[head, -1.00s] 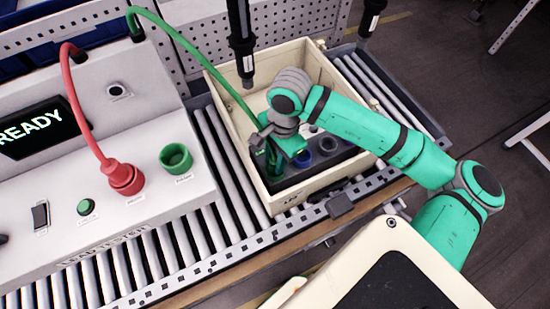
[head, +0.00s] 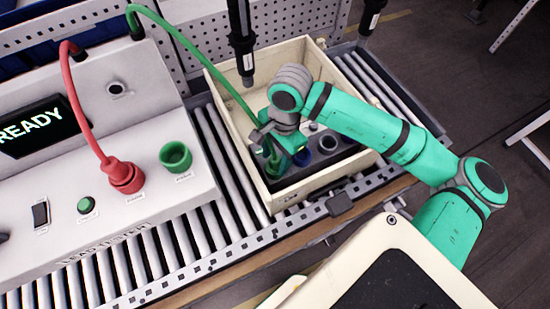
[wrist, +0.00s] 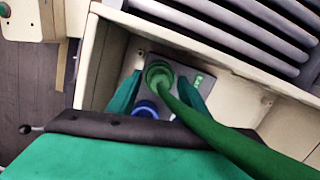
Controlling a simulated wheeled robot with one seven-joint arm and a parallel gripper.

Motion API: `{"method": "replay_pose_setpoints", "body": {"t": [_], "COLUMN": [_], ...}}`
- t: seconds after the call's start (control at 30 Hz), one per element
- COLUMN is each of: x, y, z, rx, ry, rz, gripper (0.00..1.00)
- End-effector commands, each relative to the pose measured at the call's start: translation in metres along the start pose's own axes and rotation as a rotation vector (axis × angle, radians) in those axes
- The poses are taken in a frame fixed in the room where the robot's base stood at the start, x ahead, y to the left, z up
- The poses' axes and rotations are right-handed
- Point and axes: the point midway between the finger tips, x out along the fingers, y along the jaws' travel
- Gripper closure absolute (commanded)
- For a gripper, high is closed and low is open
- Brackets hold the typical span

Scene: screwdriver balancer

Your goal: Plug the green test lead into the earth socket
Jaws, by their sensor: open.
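The green test lead (head: 190,48) runs from the tester's top edge down into the cream crate. Its green plug end (head: 274,162) is low in the crate, at the dark holder block; the wrist view shows a round green end (wrist: 158,74) there. My gripper (head: 281,146) is open over this end, with one finger on each side of it in the wrist view (wrist: 160,92). I cannot tell whether the fingers touch it.
A red plug (head: 124,176) with a red lead sits left of the green socket. The crate (head: 232,118) stands on a roller conveyor (head: 205,225), and its walls surround my gripper. A blue ring (head: 328,143) is in the holder. A dark tool (head: 241,45) hangs above the crate.

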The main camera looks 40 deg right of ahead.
Motion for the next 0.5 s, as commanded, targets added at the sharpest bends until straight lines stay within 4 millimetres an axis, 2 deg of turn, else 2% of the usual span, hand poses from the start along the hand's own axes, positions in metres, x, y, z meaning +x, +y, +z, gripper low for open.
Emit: {"method": "replay_pose_setpoints", "body": {"t": [0.3,0.5], "x": [-0.057,-0.086], "y": [-0.001,0.0], "z": [-0.001,0.0], "rx": [-0.001,-0.001], "ry": [0.004,0.003], "rz": [-0.001,-0.001], "gripper": [0.54,0.54]}}
